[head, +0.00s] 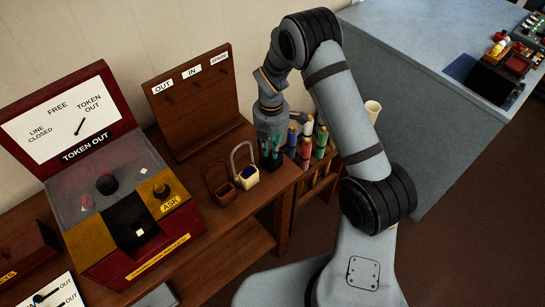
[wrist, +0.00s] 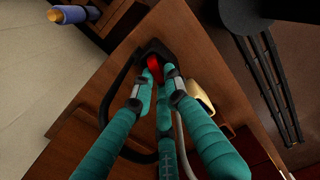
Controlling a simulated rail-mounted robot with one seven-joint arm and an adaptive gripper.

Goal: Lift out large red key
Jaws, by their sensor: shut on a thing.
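The large red key (wrist: 154,66) shows in the wrist view as a small bright red piece between my fingertips. It stands in a black pouch (wrist: 151,47) with a black hoop handle, close to the corner of the wooden top. How deep it sits in the pouch is hidden by my fingers. My gripper (wrist: 158,80) points down over the pouch, with its teal fingers closed on the red key. In the head view my gripper (head: 271,158) is at the right end of the wooden shelf top, and the key is not visible there.
A cream pouch (head: 248,179) and a brown pouch (head: 225,193), both with hoop handles, stand just left of my gripper. The token instrument (head: 130,195) is further left. A peg board (head: 195,105) stands behind, and a rack of coloured rods (head: 306,150) is at right.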

